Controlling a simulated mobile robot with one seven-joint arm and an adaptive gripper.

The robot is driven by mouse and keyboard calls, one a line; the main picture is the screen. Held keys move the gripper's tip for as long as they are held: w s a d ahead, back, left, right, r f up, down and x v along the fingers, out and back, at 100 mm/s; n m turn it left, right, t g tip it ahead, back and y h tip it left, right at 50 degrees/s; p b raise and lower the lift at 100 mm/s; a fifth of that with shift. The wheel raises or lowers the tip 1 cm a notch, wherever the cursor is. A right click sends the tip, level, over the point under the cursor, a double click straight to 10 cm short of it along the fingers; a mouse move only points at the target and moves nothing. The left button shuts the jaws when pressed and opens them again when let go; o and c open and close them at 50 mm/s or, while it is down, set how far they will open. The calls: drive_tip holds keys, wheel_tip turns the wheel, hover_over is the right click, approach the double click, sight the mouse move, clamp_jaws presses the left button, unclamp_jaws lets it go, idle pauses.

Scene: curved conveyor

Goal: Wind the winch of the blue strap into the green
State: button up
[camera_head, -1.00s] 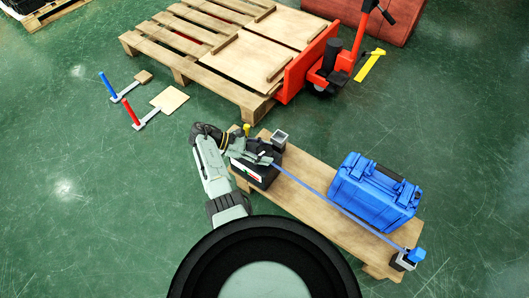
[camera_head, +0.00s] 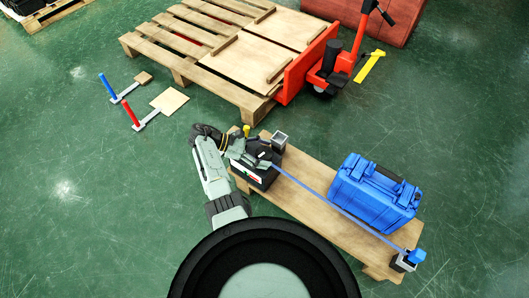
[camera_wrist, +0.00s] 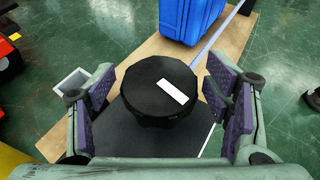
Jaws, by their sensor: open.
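The winch is a black box (camera_head: 264,178) at the left end of a wooden board. A white band with red and green (camera_head: 245,173) shows on its side; the reading is too small to tell. Its round black knob (camera_wrist: 160,85) carries a white mark pointing to the lower right in the wrist view. The blue strap (camera_head: 330,196) runs straight from the winch to a post at the board's right end. My gripper (camera_wrist: 163,98) is open over the winch, one finger on each side of the knob, with small gaps visible. It also shows in the head view (camera_head: 250,153).
A blue case (camera_head: 375,192) stands on the board (camera_head: 310,210) beside the strap. A square grey post (camera_head: 280,139) and a yellow-topped piece (camera_head: 246,130) stand close to my gripper. A pallet (camera_head: 205,45) and red pallet jack (camera_head: 325,70) are behind.

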drive_tip(key=v, duration=1.2)
drive_tip(key=shift+w+f, duration=0.1)
